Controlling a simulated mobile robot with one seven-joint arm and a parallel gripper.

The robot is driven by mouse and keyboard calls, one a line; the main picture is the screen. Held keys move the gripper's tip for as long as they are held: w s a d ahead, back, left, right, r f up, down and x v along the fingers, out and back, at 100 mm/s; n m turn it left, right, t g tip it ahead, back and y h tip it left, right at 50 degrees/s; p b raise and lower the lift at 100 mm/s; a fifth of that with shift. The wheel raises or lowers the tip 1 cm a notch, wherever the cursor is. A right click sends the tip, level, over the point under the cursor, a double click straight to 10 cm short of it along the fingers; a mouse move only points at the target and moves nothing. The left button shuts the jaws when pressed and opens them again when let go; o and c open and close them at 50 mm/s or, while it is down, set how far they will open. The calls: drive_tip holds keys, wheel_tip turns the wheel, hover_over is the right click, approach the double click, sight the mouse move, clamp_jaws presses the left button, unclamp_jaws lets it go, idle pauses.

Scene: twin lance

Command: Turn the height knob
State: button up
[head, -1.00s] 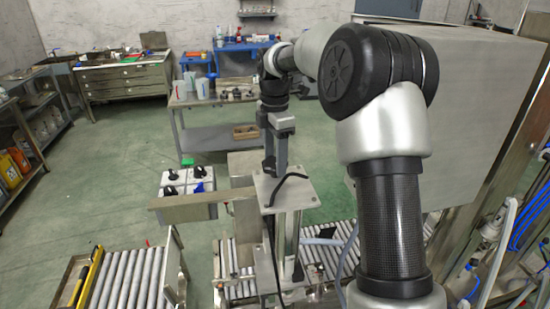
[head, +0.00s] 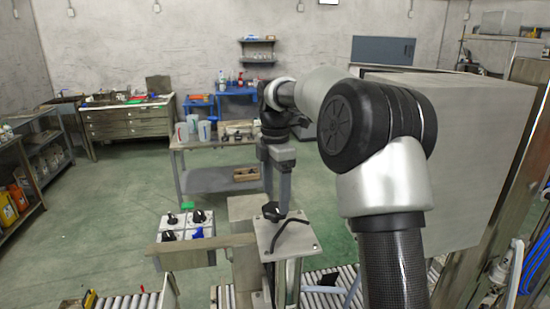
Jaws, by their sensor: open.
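A dark knob (head: 270,211) sits on top of a grey metal column with a flat top plate (head: 283,246). My gripper (head: 277,199) points down over it, open, with its fingertips at or just beside the knob. Whether they touch it I cannot tell, as the fingers partly hide it. A white control box (head: 183,226) to the left carries several black knobs (head: 198,216) and one blue knob (head: 197,233). No marking that names the height knob is legible.
A black cable (head: 293,226) arches over the top plate. A flat metal bar (head: 200,245) runs left from the column. Roller conveyors (head: 130,301) lie below. My arm fills the right side before a large grey cabinet (head: 470,150). A bench (head: 215,180) stands behind; green floor is clear at left.

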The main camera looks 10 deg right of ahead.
sight(275, 207)
wheel_tip(275, 207, up, 14)
idle(0.3)
drive_tip(key=s+a+r+m+t+h, duration=0.1)
drive_tip(key=s+m+t, duration=0.1)
drive_tip(key=s+m, duration=0.45)
drive_tip(key=s+a+r+m+t, duration=0.1)
drive_tip(key=s+m, duration=0.3)
drive_tip(key=s, duration=0.6)
drive_tip(key=s+d+f+m+t+y, duration=0.1)
drive_tip(key=s+d+f+m+t, duration=0.1)
drive_tip(key=s+f+m, duration=0.8)
drive_tip(key=s+f, duration=0.1)
drive_tip(key=s, duration=0.4)
drive_tip(key=shift+s+f+t, duration=0.2)
drive_tip(key=shift+f+t, duration=0.1)
drive_tip(key=shift+f, duration=0.1)
